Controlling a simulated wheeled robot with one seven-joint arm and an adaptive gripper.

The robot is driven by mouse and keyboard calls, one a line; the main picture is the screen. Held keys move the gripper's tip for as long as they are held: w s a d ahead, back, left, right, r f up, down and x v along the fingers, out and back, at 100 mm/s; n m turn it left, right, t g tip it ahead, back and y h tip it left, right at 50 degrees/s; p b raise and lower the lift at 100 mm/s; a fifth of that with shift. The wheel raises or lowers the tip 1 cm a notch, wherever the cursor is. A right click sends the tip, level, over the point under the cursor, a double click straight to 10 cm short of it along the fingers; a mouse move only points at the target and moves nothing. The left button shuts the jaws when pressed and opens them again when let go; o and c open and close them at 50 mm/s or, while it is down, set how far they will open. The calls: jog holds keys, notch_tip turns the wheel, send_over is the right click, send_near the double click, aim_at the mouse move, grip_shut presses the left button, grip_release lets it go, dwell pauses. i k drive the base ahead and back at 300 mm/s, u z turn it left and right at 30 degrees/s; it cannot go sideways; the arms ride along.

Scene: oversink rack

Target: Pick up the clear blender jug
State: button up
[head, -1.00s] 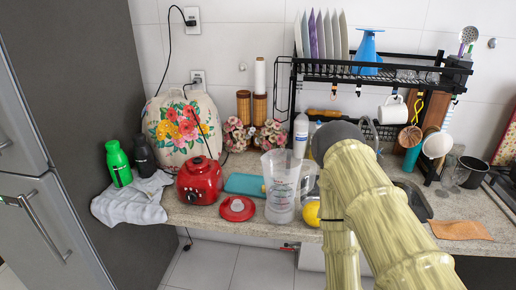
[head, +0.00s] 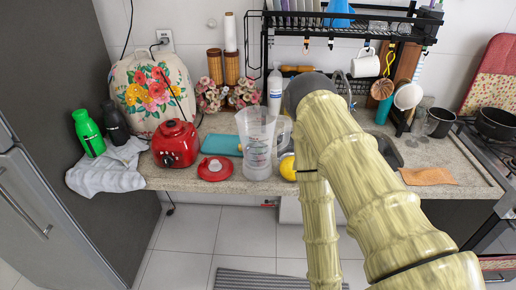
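The clear blender jug (head: 256,148) stands upright on the counter, near its front edge, in the middle of the head view. It is see-through with printing on its side, and its handle is on the right. My arm fills the right half of the view, just right of the jug. My gripper is not visible, so whether it is open or shut does not show. The red blender base (head: 176,145) stands to the left of the jug, and a red lid (head: 215,168) lies between them.
A yellow round thing (head: 288,168) sits right of the jug. A teal box (head: 222,144) lies behind the lid. A grey cloth (head: 108,172) with green (head: 88,132) and black bottles is at left. The black rack (head: 340,33) overhangs the counter. Floor in front shows a striped mat (head: 270,280).

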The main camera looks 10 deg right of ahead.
aim_at(264, 145)
jog(key=k, duration=0.5)
jog(key=u, duration=1.15)
jog(key=i, duration=1.1)
jog(key=z, duration=2.3)
